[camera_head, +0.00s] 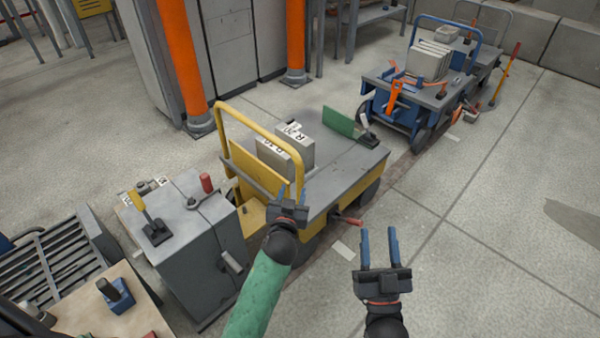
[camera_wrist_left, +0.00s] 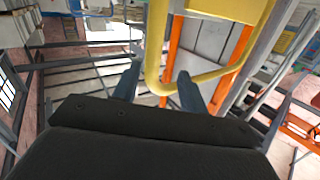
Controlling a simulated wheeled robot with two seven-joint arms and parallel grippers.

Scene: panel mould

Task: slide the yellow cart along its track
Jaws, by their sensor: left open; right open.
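The yellow cart (camera_head: 335,190) stands in the middle of the head view, with a grey deck and a yellow tube handle (camera_head: 245,122) at its left end. Grey labelled blocks (camera_head: 298,148) and a green plate (camera_head: 340,122) sit on it. Its track (camera_head: 405,165) shows as a dark strip on the floor. My left gripper (camera_head: 292,192) is open at the cart's near left end, overlapping the yellow handle post. In the left wrist view the yellow tube (camera_wrist_left: 155,50) appears between the open fingers; I cannot tell whether they touch it. My right gripper (camera_head: 379,242) is open and empty, right of the cart.
A blue cart (camera_head: 400,100) stands further along at the back right. A grey cabinet (camera_head: 195,240) with levers is left of my left arm. Orange posts (camera_head: 182,60) stand behind. A red-handled lever (camera_head: 348,219) sticks out at the cart's near side. The floor at right is clear.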

